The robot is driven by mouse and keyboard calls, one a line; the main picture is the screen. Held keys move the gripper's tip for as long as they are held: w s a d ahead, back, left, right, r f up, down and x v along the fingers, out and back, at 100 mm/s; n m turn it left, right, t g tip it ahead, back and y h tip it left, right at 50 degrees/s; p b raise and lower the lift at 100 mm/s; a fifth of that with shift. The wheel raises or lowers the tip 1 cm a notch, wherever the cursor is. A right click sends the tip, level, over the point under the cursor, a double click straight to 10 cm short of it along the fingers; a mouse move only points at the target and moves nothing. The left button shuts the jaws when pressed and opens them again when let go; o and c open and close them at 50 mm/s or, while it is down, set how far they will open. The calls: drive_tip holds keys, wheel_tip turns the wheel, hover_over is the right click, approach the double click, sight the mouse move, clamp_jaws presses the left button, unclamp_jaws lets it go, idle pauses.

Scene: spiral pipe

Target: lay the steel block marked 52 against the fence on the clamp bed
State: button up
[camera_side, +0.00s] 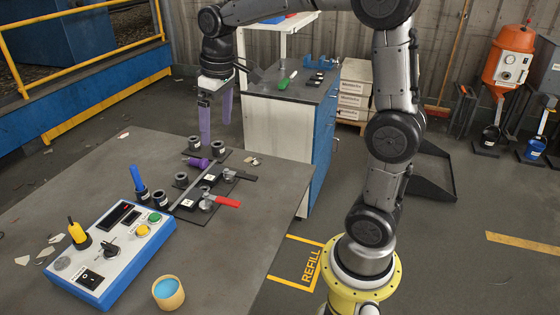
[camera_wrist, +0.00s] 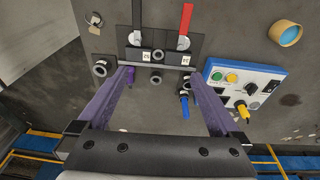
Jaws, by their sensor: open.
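My gripper (camera_side: 215,130) is open and empty, with its two purple fingers pointing down above the far part of the grey table. In the wrist view its fingers (camera_wrist: 158,75) are spread wide, with the bed beyond them. A red-handled clamp (camera_side: 226,201) and a black-handled clamp (camera_side: 238,176) sit on the bed.
Several dark round sockets stand beside the bed, including one at the back (camera_side: 195,143). A purple-handled tool (camera_side: 197,162) and a blue-handled tool (camera_side: 137,180) stick up nearby. A blue-white control box (camera_side: 112,250) and a cup (camera_side: 168,292) are nearer. The table's right front is clear.

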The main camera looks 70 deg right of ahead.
drive_tip(key=s+a+f+t, duration=0.1)
drive_tip(key=s+a+t, duration=0.1)
drive_tip(key=s, duration=0.8)
drive_tip(key=s+a+f+t, duration=0.1)
drive_tip(key=s+a, duration=0.4)
drive_tip(key=s, duration=0.4)
drive_tip(key=shift+s+t, duration=0.4)
